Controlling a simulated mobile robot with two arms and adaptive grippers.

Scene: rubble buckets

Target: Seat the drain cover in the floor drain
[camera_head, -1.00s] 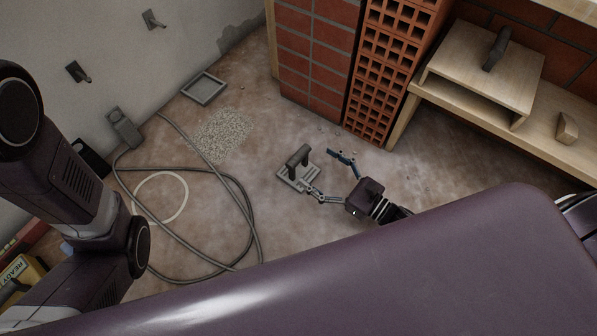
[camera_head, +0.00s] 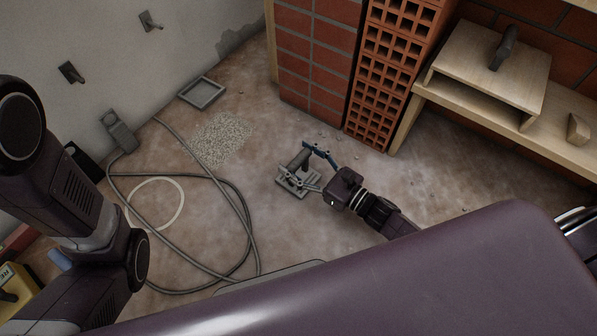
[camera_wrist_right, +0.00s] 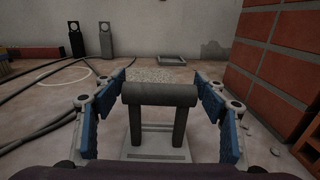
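The drain cover (camera_head: 291,187) is a grey square plate with a raised dark bar handle (camera_head: 299,160), lying on the floor in the middle of the head view. In the right wrist view the handle (camera_wrist_right: 160,95) stands upright on two posts above the plate (camera_wrist_right: 155,153). My right gripper (camera_head: 294,159) is open, with blue-padded fingers on either side of the handle and gaps on both sides. The floor drain (camera_head: 202,92) is a grey square frame near the wall. It also shows far ahead in the right wrist view (camera_wrist_right: 180,60). My left gripper is out of view.
Gravel (camera_head: 220,138) lies between cover and drain. A dark hose (camera_head: 240,205) and a pale ring (camera_head: 155,204) lie to the left. A brick stack (camera_head: 395,70) and wooden bench (camera_head: 505,115) stand on the right. Bare floor surrounds the cover.

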